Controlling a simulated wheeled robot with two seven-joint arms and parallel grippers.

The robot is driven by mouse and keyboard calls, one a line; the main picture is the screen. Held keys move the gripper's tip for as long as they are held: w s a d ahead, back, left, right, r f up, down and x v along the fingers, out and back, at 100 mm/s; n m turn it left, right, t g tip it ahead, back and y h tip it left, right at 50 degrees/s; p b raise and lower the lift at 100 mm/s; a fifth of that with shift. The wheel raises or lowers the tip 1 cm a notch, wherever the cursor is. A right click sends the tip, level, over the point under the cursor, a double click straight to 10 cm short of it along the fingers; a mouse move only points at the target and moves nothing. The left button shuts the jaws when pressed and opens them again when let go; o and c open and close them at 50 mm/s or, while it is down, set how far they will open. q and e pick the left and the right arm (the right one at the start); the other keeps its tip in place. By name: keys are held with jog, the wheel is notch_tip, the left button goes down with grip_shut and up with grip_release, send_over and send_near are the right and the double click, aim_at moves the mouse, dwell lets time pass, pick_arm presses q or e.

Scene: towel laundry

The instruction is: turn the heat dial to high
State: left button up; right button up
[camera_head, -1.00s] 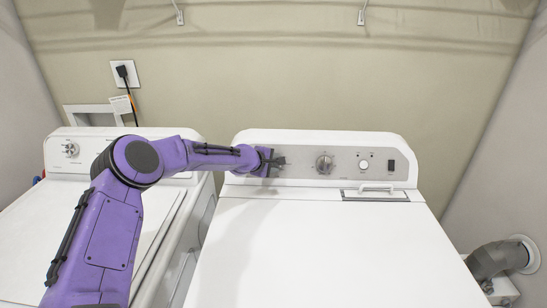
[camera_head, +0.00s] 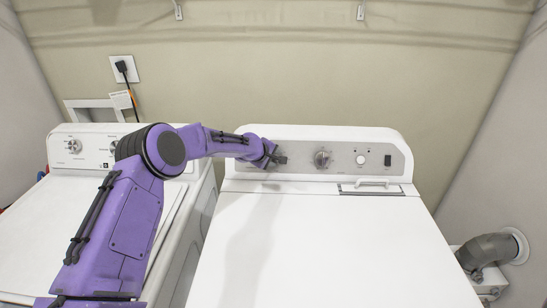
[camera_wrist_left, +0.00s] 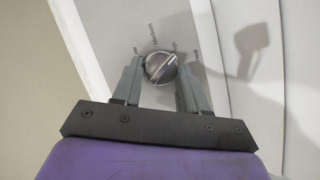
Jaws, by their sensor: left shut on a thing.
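The heat dial (camera_wrist_left: 161,68) is a round dark-and-silver knob with a raised grip bar, on the grey control panel in the left wrist view. Small printed labels ring its upper side; the bar slants from lower left to upper right. My left gripper (camera_wrist_left: 160,80) has one finger on each side of the dial and is shut on it. In the head view my left gripper (camera_head: 276,159) is at the left part of the dryer's control panel (camera_head: 300,169) and hides most of this dial. My right gripper is in neither view.
A larger knob (camera_head: 322,159), a white round button (camera_head: 361,160) and a dark switch (camera_head: 387,160) sit further right on the panel. The dryer top (camera_head: 330,240) is clear. A washer (camera_head: 50,215) stands at the left, and a grey duct (camera_head: 488,252) at the right.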

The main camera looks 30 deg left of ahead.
pick_arm(q)
jog(key=o, duration=1.1)
jog(key=shift+c, duration=0.2)
jog(key=b+v, duration=0.2)
jog(key=v, duration=0.8)
jog(key=shift+s+r, duration=0.15)
